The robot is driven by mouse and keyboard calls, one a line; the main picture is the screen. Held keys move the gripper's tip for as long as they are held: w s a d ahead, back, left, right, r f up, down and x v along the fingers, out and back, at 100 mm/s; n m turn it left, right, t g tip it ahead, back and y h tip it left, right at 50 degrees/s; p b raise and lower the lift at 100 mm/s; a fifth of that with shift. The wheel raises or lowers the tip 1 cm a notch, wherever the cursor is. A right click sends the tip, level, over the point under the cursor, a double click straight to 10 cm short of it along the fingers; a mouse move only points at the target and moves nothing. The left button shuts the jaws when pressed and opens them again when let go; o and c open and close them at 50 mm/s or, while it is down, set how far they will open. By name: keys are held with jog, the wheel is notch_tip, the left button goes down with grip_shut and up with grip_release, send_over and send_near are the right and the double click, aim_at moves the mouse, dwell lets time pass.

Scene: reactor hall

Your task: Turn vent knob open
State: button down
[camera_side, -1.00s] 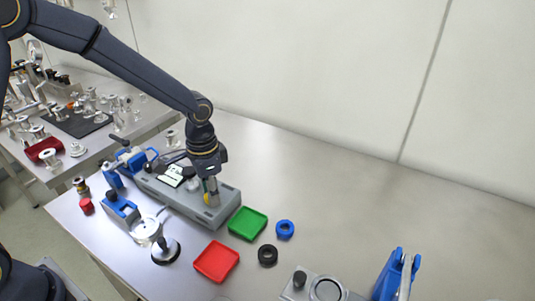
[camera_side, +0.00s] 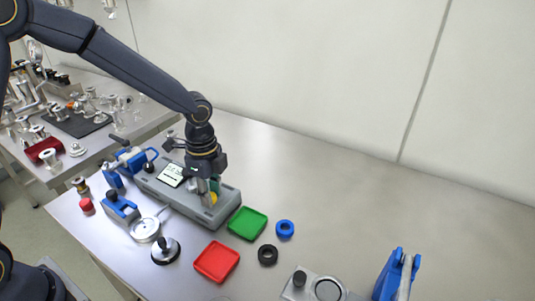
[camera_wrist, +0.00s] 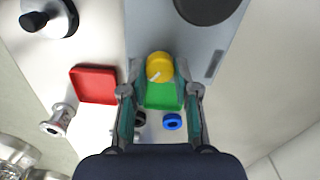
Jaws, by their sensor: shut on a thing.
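The vent knob is a yellow round knob with a pale pointer line (camera_wrist: 159,67), and it sits on a grey control box. In the side view the yellow knob (camera_side: 213,198) shows partly behind a finger near the right end of the grey box (camera_side: 180,203). My gripper (camera_side: 210,190) points down over that end of the box. In the wrist view the fingers of my gripper (camera_wrist: 159,72) stand on either side of the knob, shut on it. The pointer line slants toward the lower left in the wrist view.
A green tray (camera_side: 247,223) and a red tray (camera_side: 216,261) lie in front of the box. A blue ring (camera_side: 285,229) and a black ring (camera_side: 267,255) lie to their right. A small display (camera_side: 172,175) is on the box. The table's back right is clear.

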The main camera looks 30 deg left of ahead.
jog(key=shift+m, duration=0.6)
jog(key=c, duration=0.9)
grip_release()
jog(key=shift+o, duration=0.2)
notch_tip(320, 180, up, 12)
